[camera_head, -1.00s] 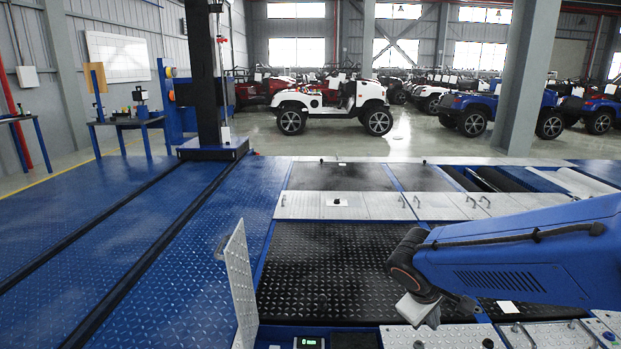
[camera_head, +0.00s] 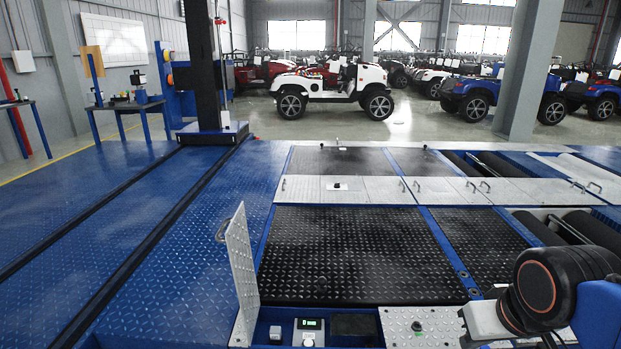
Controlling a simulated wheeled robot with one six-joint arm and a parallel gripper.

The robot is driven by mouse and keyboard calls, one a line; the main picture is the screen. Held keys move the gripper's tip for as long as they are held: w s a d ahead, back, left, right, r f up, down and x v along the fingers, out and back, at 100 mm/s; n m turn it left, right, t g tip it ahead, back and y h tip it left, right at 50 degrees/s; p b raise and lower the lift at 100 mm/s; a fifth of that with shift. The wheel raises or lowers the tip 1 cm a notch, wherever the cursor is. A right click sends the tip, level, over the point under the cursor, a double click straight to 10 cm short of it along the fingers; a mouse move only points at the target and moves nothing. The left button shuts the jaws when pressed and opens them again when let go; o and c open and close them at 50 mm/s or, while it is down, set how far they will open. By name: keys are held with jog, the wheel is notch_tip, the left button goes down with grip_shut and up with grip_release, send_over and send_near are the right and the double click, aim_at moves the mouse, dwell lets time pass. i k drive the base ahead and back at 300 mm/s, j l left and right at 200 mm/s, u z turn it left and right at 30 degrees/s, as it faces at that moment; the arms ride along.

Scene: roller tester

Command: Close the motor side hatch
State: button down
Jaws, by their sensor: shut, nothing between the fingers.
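A silver tread-plate hatch (camera_head: 241,262) stands open, nearly upright, at the front left of the black deck. A curved handle (camera_head: 222,230) sticks out from its left face. Beside its foot is an uncovered recess with a box with a green display (camera_head: 309,325). This is the only hatch I see raised. My gripper (camera_head: 485,322) is at the lower right, well to the right of the hatch and not touching it. It is shut and empty, its pale body showing beside my black wrist; the fingertips are not clear.
Flat silver plates (camera_head: 380,189) with handles lie in a row beyond the black deck (camera_head: 345,252). Another silver plate (camera_head: 418,325) lies at the front, right of the recess. Open rollers (camera_head: 590,230) are at the right. Blue floor left of the hatch is clear.

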aim_at(237, 239)
jog(key=j, duration=2.25)
jog(key=i+z, duration=0.05)
jog(key=i, duration=0.05)
